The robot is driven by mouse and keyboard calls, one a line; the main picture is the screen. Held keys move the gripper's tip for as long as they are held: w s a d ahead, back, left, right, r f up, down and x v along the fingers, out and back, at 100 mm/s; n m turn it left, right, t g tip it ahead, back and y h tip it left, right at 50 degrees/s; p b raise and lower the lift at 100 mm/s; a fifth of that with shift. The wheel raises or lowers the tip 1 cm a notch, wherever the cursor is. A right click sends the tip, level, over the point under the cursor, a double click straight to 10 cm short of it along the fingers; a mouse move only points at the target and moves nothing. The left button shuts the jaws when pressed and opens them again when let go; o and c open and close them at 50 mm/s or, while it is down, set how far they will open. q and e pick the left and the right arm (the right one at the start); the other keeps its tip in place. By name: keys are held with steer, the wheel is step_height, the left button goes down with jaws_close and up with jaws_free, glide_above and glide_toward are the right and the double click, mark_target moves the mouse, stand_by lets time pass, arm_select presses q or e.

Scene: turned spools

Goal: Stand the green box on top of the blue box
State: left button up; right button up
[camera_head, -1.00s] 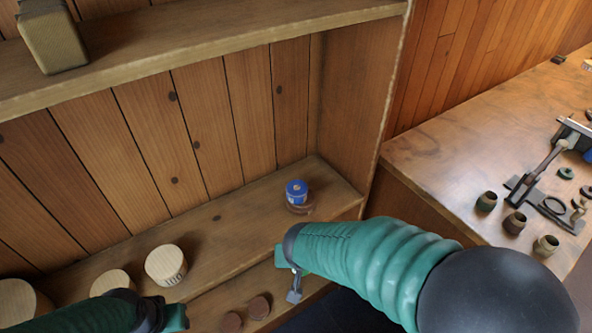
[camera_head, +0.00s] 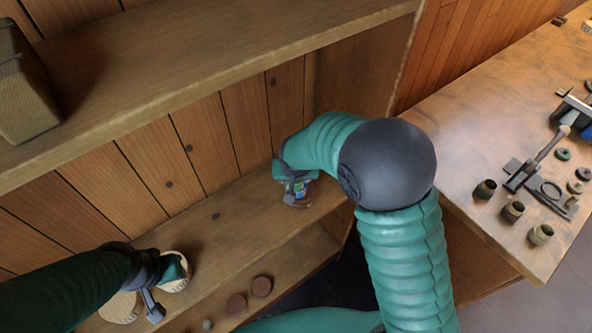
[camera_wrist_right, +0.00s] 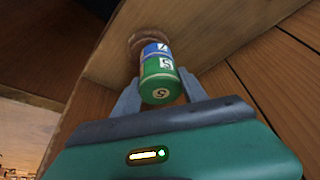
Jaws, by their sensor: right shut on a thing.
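The green box (camera_wrist_right: 160,88), a small round one marked 5, is between the fingers of my right gripper (camera_wrist_right: 158,96), which is shut on it. The blue box (camera_wrist_right: 155,49), marked 7, is directly beyond the green box and in line with it. The two look touching or nearly so. In the head view my right gripper (camera_head: 294,188) is over the right end of the lower shelf and covers most of both boxes. My left gripper (camera_head: 160,290) is beside pale round wooden boxes at the lower left; its jaw opening is unclear.
A brown round piece (camera_wrist_right: 149,37) is under the blue box. Pale wooden boxes (camera_head: 122,307) and brown discs (camera_head: 237,304) are at the lower left and front. An upper shelf (camera_head: 200,70) overhangs. A workbench (camera_head: 470,150) with pots and tools stands at right.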

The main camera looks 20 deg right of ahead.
steer(key=w, duration=0.2)
steer(key=w+d, duration=0.1)
steer(key=shift+d+f, duration=0.1)
steer(key=shift+f, duration=0.2)
step_height(320, 180, down, 3)
steer(key=shift+d+p, duration=0.1)
steer(key=shift+p, duration=0.3)
steer(key=shift+w+f, duration=0.15)
steer(key=shift+f, duration=0.05)
steer(key=o, duration=1.2)
steer(key=shift+o, duration=0.7)
steer(key=shift+r, duration=0.1)
